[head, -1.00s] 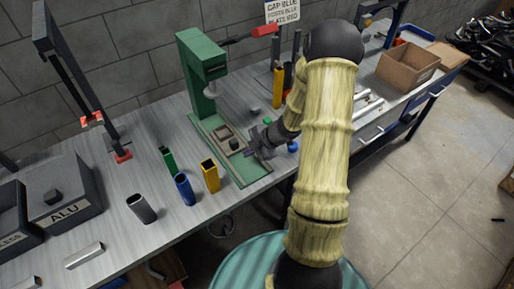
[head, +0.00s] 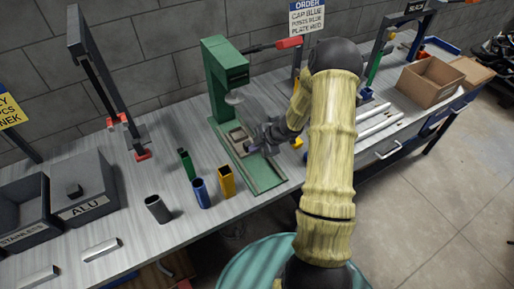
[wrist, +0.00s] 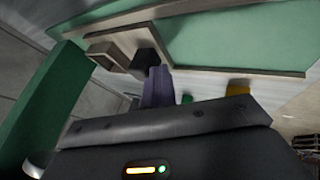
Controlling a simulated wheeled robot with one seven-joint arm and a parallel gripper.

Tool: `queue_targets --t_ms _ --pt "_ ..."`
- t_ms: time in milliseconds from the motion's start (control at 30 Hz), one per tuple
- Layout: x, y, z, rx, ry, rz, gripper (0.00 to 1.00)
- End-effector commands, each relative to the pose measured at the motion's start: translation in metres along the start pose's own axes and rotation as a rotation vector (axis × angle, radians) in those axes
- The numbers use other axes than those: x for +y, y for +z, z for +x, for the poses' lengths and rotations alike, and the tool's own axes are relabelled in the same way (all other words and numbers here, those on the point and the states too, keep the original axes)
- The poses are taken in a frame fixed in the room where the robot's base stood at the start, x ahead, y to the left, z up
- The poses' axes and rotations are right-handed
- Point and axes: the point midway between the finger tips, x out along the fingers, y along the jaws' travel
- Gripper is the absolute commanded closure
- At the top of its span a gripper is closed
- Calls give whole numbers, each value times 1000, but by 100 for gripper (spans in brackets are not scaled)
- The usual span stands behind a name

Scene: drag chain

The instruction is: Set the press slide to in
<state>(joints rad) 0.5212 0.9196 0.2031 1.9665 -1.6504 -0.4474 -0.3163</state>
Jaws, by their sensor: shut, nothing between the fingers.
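The green press (head: 226,75) stands on the bench, its round ram (head: 234,97) above its bed. The press slide (head: 238,137), a beige frame with a square pocket, lies in the bed's channel near the column, roughly below the ram. In the wrist view the slide (wrist: 112,55) has a dark knob (wrist: 147,62) at one end. My gripper (head: 249,148) is shut and empty, low over the bed at the slide's knob end. In the wrist view its fingers (wrist: 158,86) point at the knob; I cannot tell whether they touch. My gripper partly hides the knob in the head view.
Green, blue, yellow and grey tubes (head: 200,193) stand left of the press bed. The press's red-handled lever (head: 288,43) reaches right above. A cardboard box (head: 430,82) and metal rods (head: 377,122) lie to the right. The front end of the bed (head: 268,178) is clear.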

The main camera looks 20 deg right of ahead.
Motion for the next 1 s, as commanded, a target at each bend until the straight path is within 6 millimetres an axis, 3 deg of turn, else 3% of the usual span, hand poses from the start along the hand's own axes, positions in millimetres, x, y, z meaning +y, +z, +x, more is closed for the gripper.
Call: queue_targets --t_ms 467,733,867,1000 --pt "9 -2 4 1 6 -3 100" --pt "-5 -1 -2 1 4 -4 100" --pt "-22 0 -9 0 -1 -3 100" --pt "-18 -3 -42 -2 0 -9 100"
